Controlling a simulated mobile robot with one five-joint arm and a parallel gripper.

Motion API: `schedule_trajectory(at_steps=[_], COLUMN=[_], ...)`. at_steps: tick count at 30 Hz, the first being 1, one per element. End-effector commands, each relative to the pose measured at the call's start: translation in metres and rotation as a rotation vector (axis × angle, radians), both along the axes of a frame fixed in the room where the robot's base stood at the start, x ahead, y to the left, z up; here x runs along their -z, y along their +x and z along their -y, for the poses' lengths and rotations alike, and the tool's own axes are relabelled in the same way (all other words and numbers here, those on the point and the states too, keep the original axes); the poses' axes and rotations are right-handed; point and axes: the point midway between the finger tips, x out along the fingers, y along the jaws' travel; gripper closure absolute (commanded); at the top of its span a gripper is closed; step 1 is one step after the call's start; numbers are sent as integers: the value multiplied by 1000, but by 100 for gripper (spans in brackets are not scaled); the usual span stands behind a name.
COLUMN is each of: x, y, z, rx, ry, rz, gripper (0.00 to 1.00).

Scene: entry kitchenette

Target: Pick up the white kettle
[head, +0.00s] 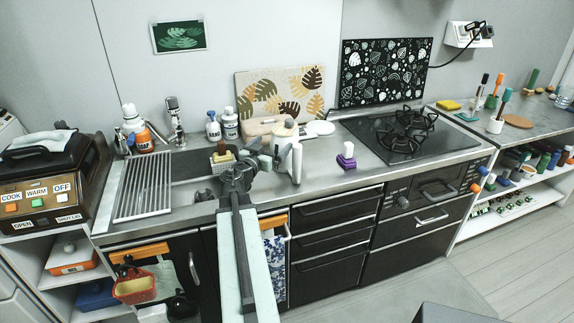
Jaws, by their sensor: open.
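The white kettle (297,163) appears as a white upright shape on the counter, just right of the sink. It is partly hidden by my gripper, so its full outline is hard to make out. My gripper (268,156) is open, at the end of my arm, which reaches forward over the counter's front edge. The gripper is at the kettle's left side in the picture. I cannot tell whether it touches the kettle. Nothing is visibly held.
A yellow sponge holder (222,158) stands by the sink, left of my gripper. A purple-and-white item (347,155) stands to the right, before the black stove (405,138). A beige box (262,126) and white plates (320,128) are behind. Counter between kettle and purple item is clear.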

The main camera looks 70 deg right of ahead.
Motion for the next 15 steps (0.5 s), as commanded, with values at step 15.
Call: schedule_trajectory(at_steps=[15], x=[-1], y=[-7], z=[66], rx=[2], ry=[2], rz=[-1], gripper=[0])
